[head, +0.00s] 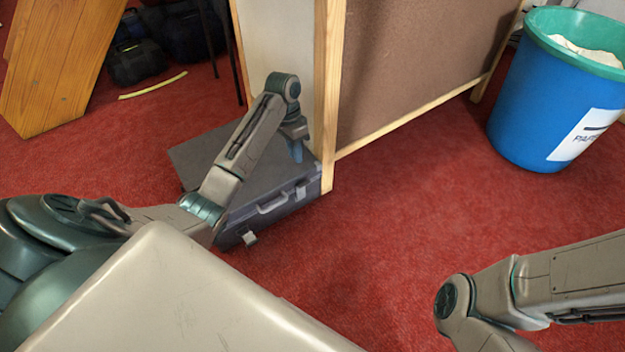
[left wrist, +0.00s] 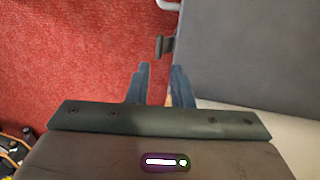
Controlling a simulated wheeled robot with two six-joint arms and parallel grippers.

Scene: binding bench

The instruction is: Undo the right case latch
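The dark grey case (head: 240,165) lies flat on the red carpet, its handle (head: 272,204) on the front side. The right case latch (head: 301,191) sits on the front near the right corner; in the left wrist view it is a small dark tab (left wrist: 165,46) at the case's edge. The left latch (head: 249,238) juts out from the front's left part. My left gripper (head: 295,150) points down above the case's right end. Its fingers (left wrist: 159,87) are apart with nothing between them, short of the latch. My right gripper is out of the head view; only its arm shows.
A wood-framed brown panel (head: 420,60) stands right beside the case's right end. A blue bin (head: 530,100) with a green rim stands at the upper right. Dark bags (head: 135,62) lie at the back left. The carpet in front of the case is clear.

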